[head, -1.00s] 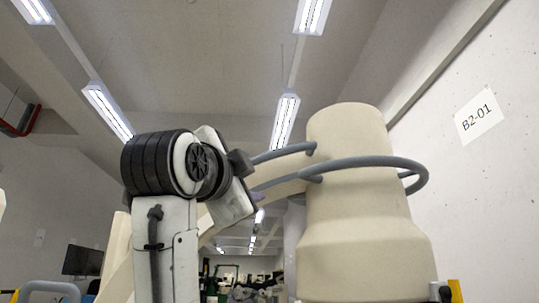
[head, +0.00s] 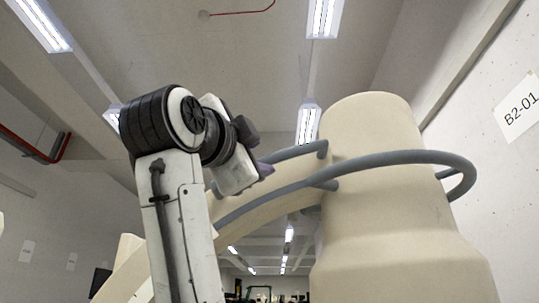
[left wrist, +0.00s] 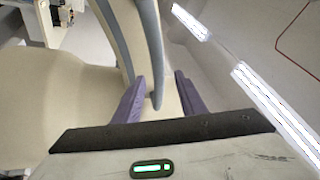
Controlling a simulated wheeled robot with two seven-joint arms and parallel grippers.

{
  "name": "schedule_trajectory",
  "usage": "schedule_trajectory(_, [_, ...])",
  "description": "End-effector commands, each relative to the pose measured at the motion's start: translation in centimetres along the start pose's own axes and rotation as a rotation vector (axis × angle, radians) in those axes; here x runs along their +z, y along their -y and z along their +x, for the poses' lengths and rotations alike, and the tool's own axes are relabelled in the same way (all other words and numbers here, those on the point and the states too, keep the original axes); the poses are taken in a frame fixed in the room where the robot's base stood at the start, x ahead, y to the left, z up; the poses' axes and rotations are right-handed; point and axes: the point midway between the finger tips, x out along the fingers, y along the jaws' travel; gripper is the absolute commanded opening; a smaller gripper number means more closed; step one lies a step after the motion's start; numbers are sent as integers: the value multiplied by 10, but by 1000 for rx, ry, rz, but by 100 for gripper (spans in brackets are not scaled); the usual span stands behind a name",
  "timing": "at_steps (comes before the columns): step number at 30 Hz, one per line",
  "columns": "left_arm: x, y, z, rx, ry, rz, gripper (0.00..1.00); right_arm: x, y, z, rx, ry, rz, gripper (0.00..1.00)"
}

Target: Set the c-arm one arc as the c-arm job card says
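The c-arm's cream arc (head: 272,209) curves up from the lower left to a thick cream drum-shaped housing (head: 385,230) on the right. A grey tubular rail (head: 405,158) loops round the housing and runs along the arc. My left gripper (head: 266,171) is beside the rail in the head view, its purple fingers partly hidden. In the left wrist view the two purple fingers (left wrist: 160,80) are apart, with a grey rail (left wrist: 156,50) showing between or just beyond them; contact cannot be told. The job card is not seen. My right gripper is not in view.
A sign reading B2-01 (head: 518,107) hangs on the right wall. Ceiling lights (head: 309,122) and a red pipe (head: 35,148) are overhead. Distant equipment shows low in the middle, under the arc. A dark screen (head: 99,281) is at the lower left.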

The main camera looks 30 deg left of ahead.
Motion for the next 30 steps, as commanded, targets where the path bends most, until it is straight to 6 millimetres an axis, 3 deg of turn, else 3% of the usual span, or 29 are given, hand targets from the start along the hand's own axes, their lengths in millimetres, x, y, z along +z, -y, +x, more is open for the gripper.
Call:
schedule_trajectory(3, [-1, 1, 23, 5, 1, 1, 37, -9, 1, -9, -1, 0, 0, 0])
schedule_trajectory(10, [-1, 1, 52, 4, 1, 1, 37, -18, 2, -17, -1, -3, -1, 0])
schedule_trajectory(16, [0, 0, 64, 2, 0, 1, 37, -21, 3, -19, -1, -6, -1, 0])
schedule_trajectory(25, [0, -1, 65, 1, 0, 1, 37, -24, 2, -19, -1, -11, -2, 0])
schedule_trajectory(30, [0, -1, 65, 1, 0, 1, 10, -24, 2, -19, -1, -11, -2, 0])
